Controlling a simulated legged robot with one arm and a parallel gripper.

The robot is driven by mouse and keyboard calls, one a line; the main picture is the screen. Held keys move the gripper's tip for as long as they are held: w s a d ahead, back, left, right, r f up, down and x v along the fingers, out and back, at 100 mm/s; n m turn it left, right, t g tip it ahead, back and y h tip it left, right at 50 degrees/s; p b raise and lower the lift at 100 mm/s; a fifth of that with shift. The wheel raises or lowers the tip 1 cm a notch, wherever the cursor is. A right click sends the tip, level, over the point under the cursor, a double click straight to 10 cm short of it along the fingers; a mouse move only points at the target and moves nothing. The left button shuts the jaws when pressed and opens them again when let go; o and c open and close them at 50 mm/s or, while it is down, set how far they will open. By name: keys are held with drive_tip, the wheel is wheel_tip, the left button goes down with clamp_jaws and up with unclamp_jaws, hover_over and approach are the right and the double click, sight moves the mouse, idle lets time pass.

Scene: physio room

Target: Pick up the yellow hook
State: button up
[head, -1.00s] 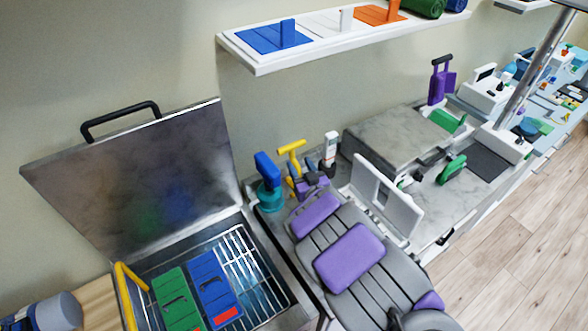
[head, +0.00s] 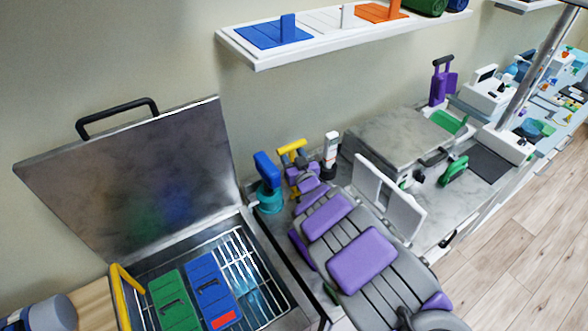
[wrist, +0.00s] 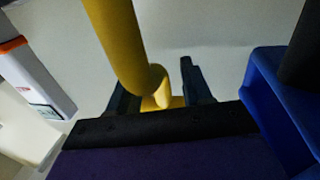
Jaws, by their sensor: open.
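The yellow hook (head: 292,147) stands upright at the back of the counter, between a blue-topped teal item and a white device. Its bent top shows in the head view; my gripper hides much of its lower part. My purple and grey gripper (head: 303,176) is right in front of it. In the wrist view the hook (wrist: 118,45) runs down from the top and curves between the dark, spread fingers of my gripper (wrist: 158,92). The fingers are open on either side of it. I cannot tell whether they touch it.
The blue-topped item (head: 268,170) stands close on the left, and the white device (head: 330,150) close on the right. A metal basin with a raised lid (head: 130,180) is at left, with another yellow curved bar (head: 121,295) at its edge. A shelf (head: 260,62) hangs above.

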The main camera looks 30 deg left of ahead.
clamp_jaws()
idle(0.3)
idle(0.3)
